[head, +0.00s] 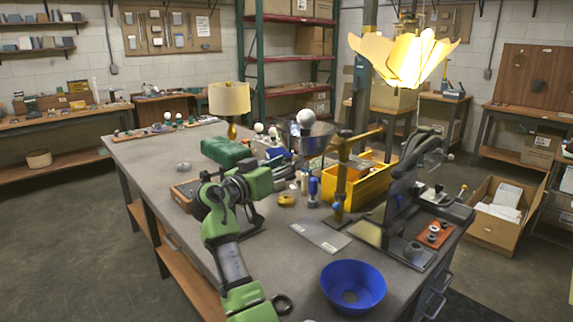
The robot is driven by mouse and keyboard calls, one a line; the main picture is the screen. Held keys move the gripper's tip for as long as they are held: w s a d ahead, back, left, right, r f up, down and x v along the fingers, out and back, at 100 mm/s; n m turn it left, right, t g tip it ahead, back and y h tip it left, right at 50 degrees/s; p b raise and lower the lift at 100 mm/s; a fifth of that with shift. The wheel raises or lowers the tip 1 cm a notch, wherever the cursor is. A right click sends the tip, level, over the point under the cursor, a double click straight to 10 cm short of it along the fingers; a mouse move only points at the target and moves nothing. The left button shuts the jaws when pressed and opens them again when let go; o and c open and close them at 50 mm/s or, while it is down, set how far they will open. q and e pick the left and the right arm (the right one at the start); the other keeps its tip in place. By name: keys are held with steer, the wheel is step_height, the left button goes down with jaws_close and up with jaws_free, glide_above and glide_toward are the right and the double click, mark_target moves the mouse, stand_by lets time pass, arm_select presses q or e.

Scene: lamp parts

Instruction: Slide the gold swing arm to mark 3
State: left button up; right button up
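The gold swing arm (361,138) reaches out sideways to the right from the top of a gold post (341,182) on the workbench. Any numbered marks are too small to read.
A yellow crate (372,190) stands behind the post. A dark press-like stand (400,190) is to its right. A blue bowl (353,287) and a flat metal plate (318,236) lie in front. A lit, petal-shaped lampshade (403,57) is above.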

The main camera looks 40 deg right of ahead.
steer(key=shift+a, duration=0.1)
steer(key=v, duration=1.2)
